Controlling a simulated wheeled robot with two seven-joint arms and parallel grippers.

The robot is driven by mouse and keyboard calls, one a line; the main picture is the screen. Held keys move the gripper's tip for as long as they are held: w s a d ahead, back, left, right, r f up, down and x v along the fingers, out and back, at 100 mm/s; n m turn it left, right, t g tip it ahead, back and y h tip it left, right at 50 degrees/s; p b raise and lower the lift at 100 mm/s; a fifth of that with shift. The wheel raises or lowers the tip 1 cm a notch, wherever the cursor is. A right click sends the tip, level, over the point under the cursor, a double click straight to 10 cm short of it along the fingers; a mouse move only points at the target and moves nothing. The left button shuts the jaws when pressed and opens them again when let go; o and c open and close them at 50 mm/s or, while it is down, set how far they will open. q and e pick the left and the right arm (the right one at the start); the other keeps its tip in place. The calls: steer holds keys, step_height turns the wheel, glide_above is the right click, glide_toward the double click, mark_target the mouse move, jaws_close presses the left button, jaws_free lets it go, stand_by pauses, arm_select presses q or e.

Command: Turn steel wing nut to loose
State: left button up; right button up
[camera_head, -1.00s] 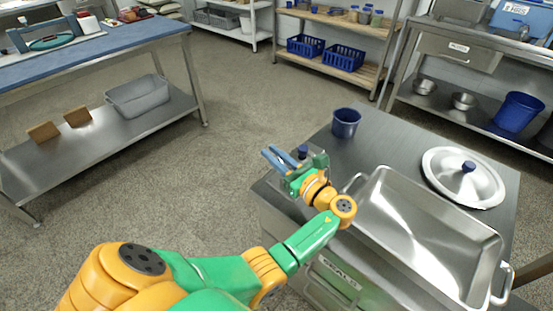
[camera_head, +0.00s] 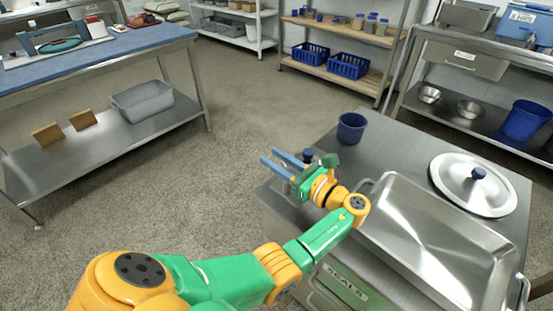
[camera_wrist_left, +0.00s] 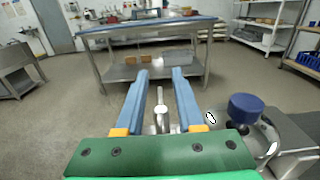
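My left gripper (camera_head: 270,156) is in the head view above the near left corner of the steel table (camera_head: 395,135). Its two blue fingers are apart, and it also shows open in the left wrist view (camera_wrist_left: 160,75). A small steel post (camera_wrist_left: 161,112) stands between and below the fingers in that view; I cannot tell whether it is the wing nut. A dark blue knob (camera_wrist_left: 245,108) on a steel part is just right of the fingers. The same knob (camera_head: 308,155) is partly hidden behind the gripper in the head view. My right gripper is not in view.
A blue cup (camera_head: 351,127) stands behind the gripper on the table. A steel tray (camera_head: 430,240) and a round lid (camera_head: 472,190) with a blue knob lie to the right. A blue-topped bench (camera_head: 110,50) is at the back left. Open floor lies between.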

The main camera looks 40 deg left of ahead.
arm_select(q)
steer(key=d+b, duration=0.1)
steer(key=d, duration=0.2)
steer(key=d+b, duration=0.1)
steer(key=d, duration=0.2)
steer(key=shift+s+d+f, duration=0.1)
steer(key=shift+s+d, duration=0.1)
steer(key=shift+d, duration=0.35)
